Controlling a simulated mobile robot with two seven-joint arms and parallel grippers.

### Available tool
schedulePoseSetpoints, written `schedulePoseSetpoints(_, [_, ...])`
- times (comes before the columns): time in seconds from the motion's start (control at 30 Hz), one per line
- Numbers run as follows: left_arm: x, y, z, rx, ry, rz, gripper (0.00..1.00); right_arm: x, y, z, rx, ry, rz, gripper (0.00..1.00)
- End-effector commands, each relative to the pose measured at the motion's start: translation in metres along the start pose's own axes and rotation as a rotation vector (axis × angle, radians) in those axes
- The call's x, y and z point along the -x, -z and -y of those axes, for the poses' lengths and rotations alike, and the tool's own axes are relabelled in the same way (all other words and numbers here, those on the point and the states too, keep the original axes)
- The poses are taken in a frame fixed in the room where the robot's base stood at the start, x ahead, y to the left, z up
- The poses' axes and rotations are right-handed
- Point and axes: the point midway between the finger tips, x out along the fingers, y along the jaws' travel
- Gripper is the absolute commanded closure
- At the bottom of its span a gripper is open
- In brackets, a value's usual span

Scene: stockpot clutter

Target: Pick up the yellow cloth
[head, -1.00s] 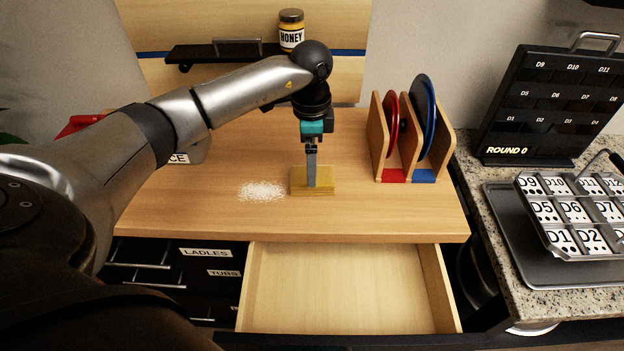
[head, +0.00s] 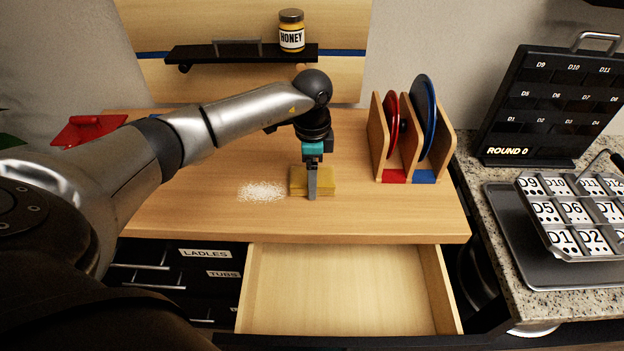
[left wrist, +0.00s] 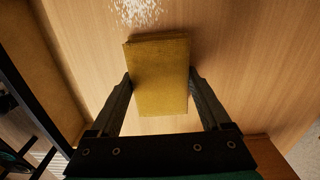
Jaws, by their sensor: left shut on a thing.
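The yellow cloth (head: 326,181) is a folded block on the wooden counter, right of a patch of white powder (head: 262,191). My left gripper (head: 312,194) points down at it from above. In the left wrist view the cloth (left wrist: 160,75) lies between the two fingers of my left gripper (left wrist: 160,88), with one finger against each side. The gripper is shut on the cloth, which appears to be still on the counter. My right gripper is not in view.
An open, empty drawer (head: 340,290) is below the counter's front edge. A rack with a red and a blue disc (head: 424,115) stands to the right. A honey jar (head: 291,32) sits on a back shelf. A tray of labelled tiles (head: 575,215) is at far right.

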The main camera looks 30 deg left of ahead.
Motion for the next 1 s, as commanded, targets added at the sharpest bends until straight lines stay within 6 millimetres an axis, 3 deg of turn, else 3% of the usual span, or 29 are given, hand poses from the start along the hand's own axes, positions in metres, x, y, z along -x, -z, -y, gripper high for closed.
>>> schedulePoseSetpoints(0.03, [0.0, 0.0, 0.0, 0.0, 0.0, 0.0, 0.48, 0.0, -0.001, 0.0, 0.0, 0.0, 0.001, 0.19])
schedulePoseSetpoints(0.27, [0.0, 0.0, 0.0, 0.0, 0.001, 0.0, 0.74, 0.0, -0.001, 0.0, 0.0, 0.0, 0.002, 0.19])
schedulePoseSetpoints(0.67, [0.009, 0.0, 0.001, 0.001, 0.002, -0.001, 0.75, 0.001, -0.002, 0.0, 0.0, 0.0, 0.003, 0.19])
schedulePoseSetpoints(0.83, [0.033, 0.0, 0.001, 0.0, 0.004, -0.003, 0.75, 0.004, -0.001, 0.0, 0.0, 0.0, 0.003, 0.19])
schedulePoseSetpoints(1.0, [0.078, 0.001, 0.002, 0.0, 0.007, -0.005, 0.75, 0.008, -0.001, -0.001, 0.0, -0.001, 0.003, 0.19])
